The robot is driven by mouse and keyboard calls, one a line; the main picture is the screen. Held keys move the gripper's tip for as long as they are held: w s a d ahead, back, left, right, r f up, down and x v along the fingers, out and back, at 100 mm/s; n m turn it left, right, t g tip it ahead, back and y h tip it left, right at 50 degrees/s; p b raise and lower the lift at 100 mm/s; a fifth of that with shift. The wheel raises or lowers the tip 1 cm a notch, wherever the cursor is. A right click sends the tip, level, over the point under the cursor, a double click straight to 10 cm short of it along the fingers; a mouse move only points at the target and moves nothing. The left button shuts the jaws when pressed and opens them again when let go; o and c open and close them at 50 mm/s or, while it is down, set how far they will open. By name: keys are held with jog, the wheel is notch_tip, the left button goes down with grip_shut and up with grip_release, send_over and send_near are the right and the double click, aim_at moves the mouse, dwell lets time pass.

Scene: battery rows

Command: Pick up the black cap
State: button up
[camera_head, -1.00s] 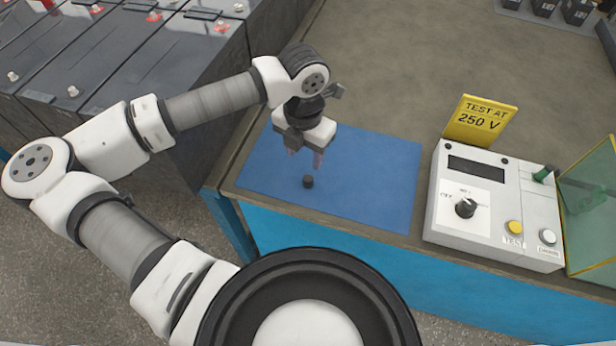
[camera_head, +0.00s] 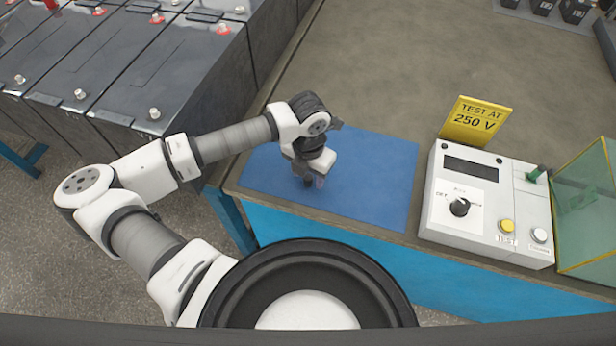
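The small black cap (camera_head: 308,181) stands on the blue mat (camera_head: 375,190), near the mat's front left part. It is partly hidden by my gripper (camera_head: 309,178), which is low over the mat and points down. One pinkish fingertip shows just right of the cap; the other is mostly hidden on the left. The fingers look apart, with the cap between or just behind them. I cannot tell whether they touch it.
A white tester (camera_head: 485,205) with a dial and buttons stands right of the mat. Behind it is a yellow "TEST AT 250 V" sign (camera_head: 475,122). A greenish clear guard (camera_head: 588,205) is at far right. Large batteries (camera_head: 120,70) fill the left. The bench behind the mat is clear.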

jog(key=c, duration=1)
jog(key=shift+r, duration=0.15)
